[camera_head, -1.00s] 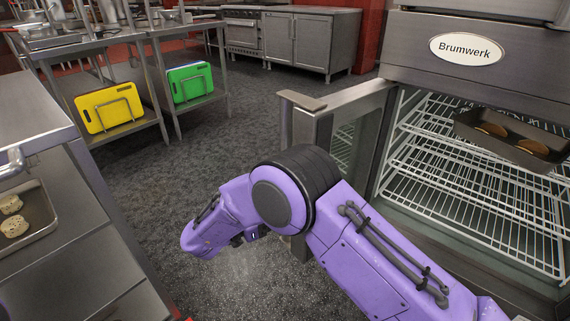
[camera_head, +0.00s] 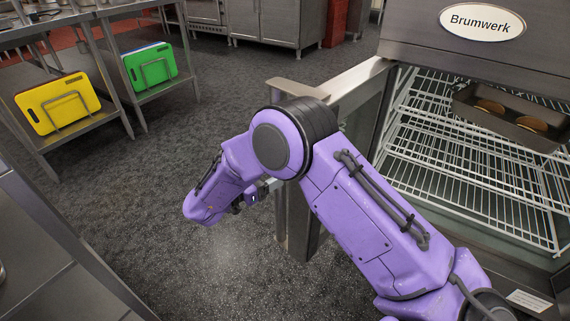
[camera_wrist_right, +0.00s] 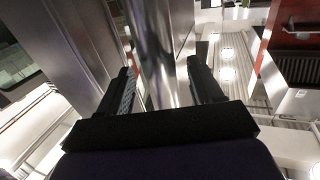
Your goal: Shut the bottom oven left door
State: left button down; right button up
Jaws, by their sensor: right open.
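The bottom oven left door (camera_head: 362,88) stands open in the head view, swung out from the oven's left side. Its metal handle (camera_head: 280,222) runs along the free edge, partly hidden by my right arm. My right arm reaches across in front of the door, and its gripper is mostly hidden there beyond the forearm. In the right wrist view my right gripper (camera_wrist_right: 164,82) is open. A shiny upright bar (camera_wrist_right: 155,50), apparently the door handle, shows between the two fingers; I cannot tell whether they touch it. My left gripper is not in view.
The oven (camera_head: 448,38) has wire racks (camera_head: 465,165) and a dark pan (camera_head: 475,118) holding food. A steel counter (camera_head: 50,240) stands at the left. Yellow (camera_head: 58,103) and green (camera_head: 150,66) boards stand on low shelves. The grey floor between is clear.

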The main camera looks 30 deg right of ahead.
jog(key=d, duration=0.4)
jog(key=shift+w+d, duration=0.1)
jog(key=shift+w, duration=0.05)
grip_shut()
